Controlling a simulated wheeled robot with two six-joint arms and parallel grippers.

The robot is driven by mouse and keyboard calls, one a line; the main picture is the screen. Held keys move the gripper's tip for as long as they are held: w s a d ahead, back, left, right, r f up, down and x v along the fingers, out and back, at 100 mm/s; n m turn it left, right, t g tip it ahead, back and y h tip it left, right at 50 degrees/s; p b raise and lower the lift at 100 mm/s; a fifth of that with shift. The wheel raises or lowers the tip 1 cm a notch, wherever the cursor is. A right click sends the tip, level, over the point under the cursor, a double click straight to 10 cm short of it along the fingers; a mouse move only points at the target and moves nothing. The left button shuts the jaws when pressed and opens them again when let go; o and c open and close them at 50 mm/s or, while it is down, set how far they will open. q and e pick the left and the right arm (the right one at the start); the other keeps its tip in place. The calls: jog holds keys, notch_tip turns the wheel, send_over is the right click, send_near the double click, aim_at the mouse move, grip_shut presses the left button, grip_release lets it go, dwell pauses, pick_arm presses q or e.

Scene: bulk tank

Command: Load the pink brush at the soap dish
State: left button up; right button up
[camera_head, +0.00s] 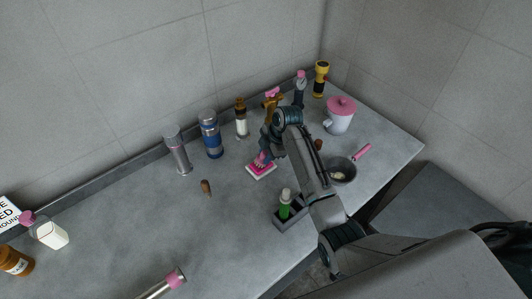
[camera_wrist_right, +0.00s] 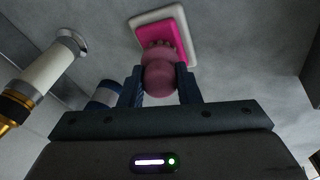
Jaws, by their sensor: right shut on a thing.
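The soap dish (camera_head: 261,178) is a small pale tray with a bright pink pad (camera_wrist_right: 178,35) in it, on the grey counter left of my right arm. My right gripper (camera_head: 265,153) is over the dish. In the right wrist view its two dark blue fingers are shut on the pink brush (camera_wrist_right: 160,78), which has a rounded top. The brush's bristle end (camera_wrist_right: 162,45) points at the pink pad and overlaps its near part; I cannot tell whether it touches. In the head view the brush (camera_head: 261,160) is partly hidden by the gripper. My left gripper is out of view.
A blue-and-silver bottle (camera_head: 211,135), a steel cylinder (camera_head: 178,150) and other bottles stand along the wall. A caddy (camera_head: 291,216) with a green bottle, a pan (camera_head: 342,171) and a pink-lidded jug (camera_head: 339,117) are near my right arm. The counter's left-middle is mostly clear.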

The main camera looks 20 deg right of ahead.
aim_at(266, 152)
jog(key=shift+f+p, duration=0.1)
jog(key=shift+p, duration=0.25)
dwell(1.2)
notch_tip(266, 152, up, 7)
jog(key=p, duration=0.7)
dwell(0.7)
